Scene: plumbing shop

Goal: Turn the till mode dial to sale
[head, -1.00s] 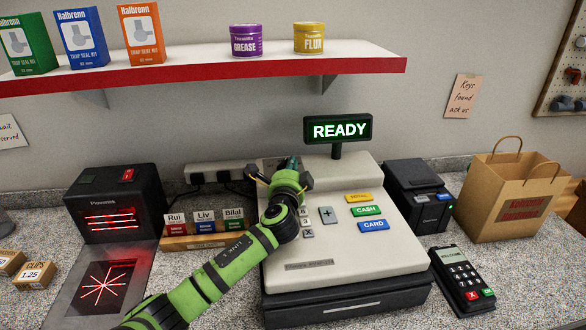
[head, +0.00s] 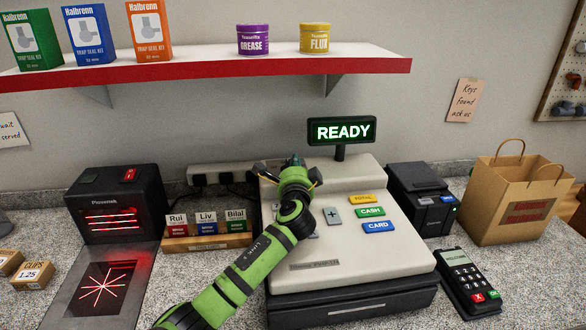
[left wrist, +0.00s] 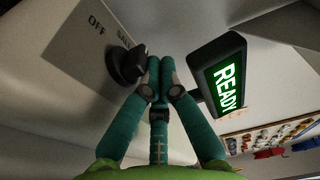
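The till (head: 370,258) is a cream register on the counter. Its green-lit display (head: 342,131) reads READY and also shows in the left wrist view (left wrist: 225,78). The black mode dial (left wrist: 125,65) shows in the left wrist view on a cream panel, with OFF and a partly hidden label starting "SA" beside it. I cannot tell where the dial points. In the head view my gripper and arm hide it. My left gripper (head: 293,162) is at the till's upper left. Its teal fingertips (left wrist: 160,62) are together, empty, just right of the dial; contact is unclear. My right gripper is not in view.
Till keys, including yellow TOTAL (head: 361,199), lie right of my arm. A black scanner (head: 115,205) and a name-tag holder (head: 207,242) stand left. A printer (head: 420,197), card terminal (head: 467,280) and paper bag (head: 520,205) stand right. A red-edged shelf (head: 210,73) overhangs behind.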

